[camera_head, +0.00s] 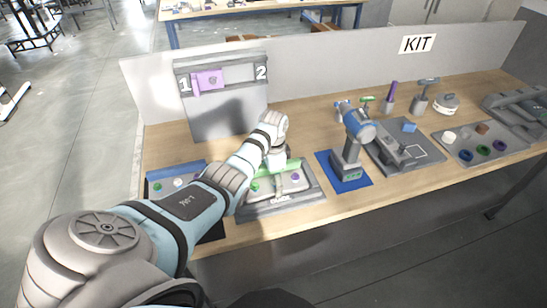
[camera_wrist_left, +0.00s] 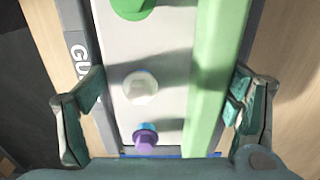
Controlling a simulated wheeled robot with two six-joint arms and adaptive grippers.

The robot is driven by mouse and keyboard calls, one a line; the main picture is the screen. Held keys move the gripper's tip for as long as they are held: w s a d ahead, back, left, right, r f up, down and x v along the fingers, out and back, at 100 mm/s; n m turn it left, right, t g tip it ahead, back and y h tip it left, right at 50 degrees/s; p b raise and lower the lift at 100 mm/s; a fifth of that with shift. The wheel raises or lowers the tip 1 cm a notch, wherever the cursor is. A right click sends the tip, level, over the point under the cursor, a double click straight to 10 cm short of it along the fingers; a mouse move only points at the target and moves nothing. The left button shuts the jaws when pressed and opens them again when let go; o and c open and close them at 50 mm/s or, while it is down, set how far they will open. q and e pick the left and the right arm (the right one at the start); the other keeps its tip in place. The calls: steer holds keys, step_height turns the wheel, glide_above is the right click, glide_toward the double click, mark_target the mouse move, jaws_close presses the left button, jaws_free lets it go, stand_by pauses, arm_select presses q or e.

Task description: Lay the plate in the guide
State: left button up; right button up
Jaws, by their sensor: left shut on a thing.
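The pale plate (camera_wrist_left: 172,75) lies lengthwise under my left wrist, with a green bar (camera_wrist_left: 215,75) along its right side. A green knob, a white hex piece (camera_wrist_left: 140,88) and a purple and blue peg (camera_wrist_left: 145,136) stand on it. The grey guide (camera_wrist_left: 75,45), with its lettering partly cut off, flanks it. In the head view the guide (camera_head: 305,201) sits at the front of the bench. My left gripper (camera_wrist_left: 168,108) is shut across the plate, one finger on each side; it also shows from above (camera_head: 280,166). I cannot tell whether the plate is fully seated.
Left of the guide is a blue and grey tray (camera_head: 175,170). To its right stands a blue and grey tool (camera_head: 350,150) on a blue mat (camera_head: 340,180). A grey board numbered 1 and 2 (camera_head: 225,110) rises behind. Further right is a tray (camera_head: 485,140) of several coloured parts.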

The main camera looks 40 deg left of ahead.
arm_select(q)
steer(key=o, duration=1.6)
steer(key=shift+o, duration=0.2)
steer(key=shift+r+p, duration=1.05)
steer(key=shift+p, duration=0.2)
step_height(320, 180, up, 2)
steer(key=shift+r+p, duration=0.1)
steer(key=shift+p, duration=0.5)
steer(key=shift+r, duration=1.35)
